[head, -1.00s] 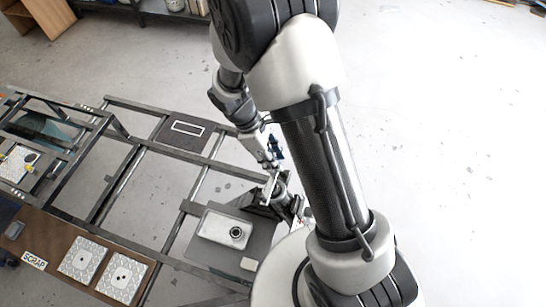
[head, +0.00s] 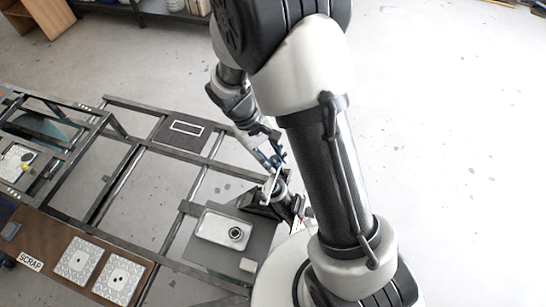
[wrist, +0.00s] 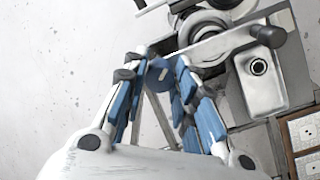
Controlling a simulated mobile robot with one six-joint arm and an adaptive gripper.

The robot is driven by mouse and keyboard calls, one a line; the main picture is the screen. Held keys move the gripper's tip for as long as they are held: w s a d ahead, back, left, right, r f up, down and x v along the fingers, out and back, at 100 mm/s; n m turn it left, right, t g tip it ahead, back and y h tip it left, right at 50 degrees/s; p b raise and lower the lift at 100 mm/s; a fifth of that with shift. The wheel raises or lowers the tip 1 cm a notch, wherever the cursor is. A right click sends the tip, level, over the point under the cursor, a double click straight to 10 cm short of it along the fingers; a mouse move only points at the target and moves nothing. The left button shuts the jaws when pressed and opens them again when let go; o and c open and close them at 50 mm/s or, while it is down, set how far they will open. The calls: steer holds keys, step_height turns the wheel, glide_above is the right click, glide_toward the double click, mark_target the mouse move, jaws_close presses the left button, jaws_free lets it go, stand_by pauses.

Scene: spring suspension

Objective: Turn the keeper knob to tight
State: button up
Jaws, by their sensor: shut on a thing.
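In the head view my gripper (head: 272,166) reaches down to the dark fixture (head: 262,205) beside my base. In the wrist view the fixture's grey metal body (wrist: 215,48) lies just right of the fingertips.
A pale box with a round black ring (head: 216,229) sits on a grey plate; it also shows in the wrist view (wrist: 258,92). A black round knob (wrist: 270,36) sits above it. Patterned tiles (head: 80,259) and a SCRAP label (head: 31,262) lie at lower left. Open floor is at right.

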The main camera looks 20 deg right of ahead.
steer(key=m+b, duration=0.2)
steer(key=m, duration=0.3)
steer(key=shift+m, duration=0.3)
steer(key=shift+a+m+b, duration=0.1)
steer(key=shift+m+b, duration=0.55)
steer(key=shift+m, duration=1.55)
steer(key=o, duration=1.1)
steer(key=shift+c, duration=0.2)
steer(key=v, duration=1.2)
